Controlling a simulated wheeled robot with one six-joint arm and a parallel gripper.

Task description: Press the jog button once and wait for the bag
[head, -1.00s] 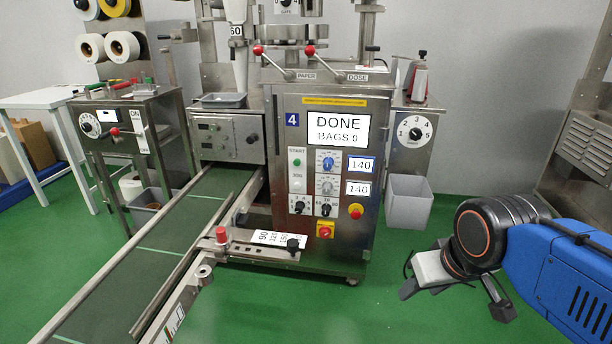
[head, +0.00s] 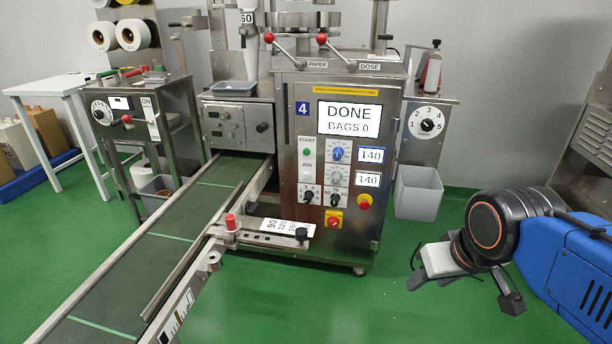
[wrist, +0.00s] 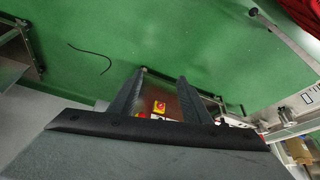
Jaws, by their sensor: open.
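The teabag packer (head: 390,232) stands ahead with its steel front panel facing me. Its screen (head: 346,118) reads DONE, BAGS 0. The pale jog button (head: 305,173) sits below the green start button (head: 306,152), beside the label JOG. My gripper (head: 462,290) is open and empty, low at the right, well apart from the panel. In the wrist view my gripper's two fingers (wrist: 160,85) stand apart, with a red-and-yellow switch (wrist: 159,107) seen between them. The green conveyor belt (head: 180,222) shows no bag on it.
A grey bin (head: 418,195) hangs at the machine's right side under a numbered dial (head: 427,122). A guide rail with a red knob (head: 231,221) juts out at the front. Green floor (head: 400,315) lies clear between my arm and the machine.

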